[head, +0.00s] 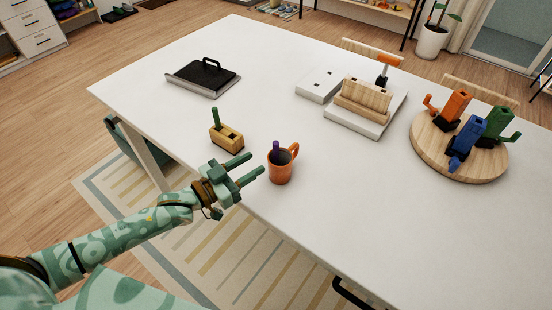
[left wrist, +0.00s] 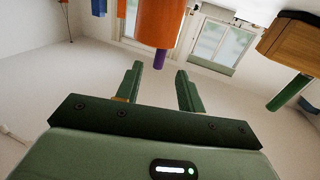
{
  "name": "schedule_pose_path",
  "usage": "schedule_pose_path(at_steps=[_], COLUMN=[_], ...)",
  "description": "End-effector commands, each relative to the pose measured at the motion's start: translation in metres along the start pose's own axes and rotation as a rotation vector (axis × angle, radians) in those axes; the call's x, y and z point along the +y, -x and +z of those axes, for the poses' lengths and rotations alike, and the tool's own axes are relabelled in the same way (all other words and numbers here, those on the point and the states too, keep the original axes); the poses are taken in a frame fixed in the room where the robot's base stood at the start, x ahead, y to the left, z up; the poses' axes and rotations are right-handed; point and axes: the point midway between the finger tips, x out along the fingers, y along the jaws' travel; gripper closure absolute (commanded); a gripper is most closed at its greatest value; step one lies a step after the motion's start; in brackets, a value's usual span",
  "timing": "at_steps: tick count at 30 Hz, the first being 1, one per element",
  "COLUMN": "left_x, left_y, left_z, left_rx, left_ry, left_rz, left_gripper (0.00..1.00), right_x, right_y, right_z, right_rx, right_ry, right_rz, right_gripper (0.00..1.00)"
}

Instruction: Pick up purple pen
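The purple pen (head: 276,151) stands in an orange mug (head: 281,172) near the table's front edge, its upper end above the rim. My left gripper (head: 257,163) is open and empty, just left of the mug, its fingers pointing towards it. In the left wrist view, which looks upside down, the purple pen (left wrist: 160,62) sticks out of the orange mug (left wrist: 160,25). There it shows between the tips of the left gripper (left wrist: 160,72), beyond them and apart. The pen's lower part is hidden in the mug. My right gripper is not in view.
A wooden block (head: 227,138) holding a green pen (head: 214,117) stands left of the mug. A round wooden board (head: 440,167) with orange, blue and green items is at the right. A dark tray (head: 203,79) lies at the back left. The table (head: 350,210) is clear right of the mug.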

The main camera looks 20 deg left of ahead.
Motion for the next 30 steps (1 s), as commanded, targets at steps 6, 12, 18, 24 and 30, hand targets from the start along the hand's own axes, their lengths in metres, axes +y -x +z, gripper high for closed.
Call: schedule_pose_path(at_steps=[6,12,18,24,30], left_x=[0.000,-0.001,-0.002,-0.001,-0.002], left_y=[-0.033,-0.054,-0.083,-0.088,-0.087], left_z=[0.001,-0.001,0.000,-0.001,-0.001], left_rx=[-0.001,0.000,-0.003,-0.004,-0.003], left_ry=[-0.001,-0.002,-0.002,-0.002,-0.002], left_rz=[-0.001,0.000,-0.001,-0.001,-0.001], left_gripper=[0.62,0.62,0.62,0.62,0.95], right_x=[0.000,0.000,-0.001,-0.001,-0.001], right_y=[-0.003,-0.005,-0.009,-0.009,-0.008], right_z=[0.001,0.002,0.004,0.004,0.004], right_rx=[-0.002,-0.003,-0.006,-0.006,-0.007], right_ry=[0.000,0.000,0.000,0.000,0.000], right_rz=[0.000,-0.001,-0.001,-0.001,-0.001], right_gripper=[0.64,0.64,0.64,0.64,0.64])
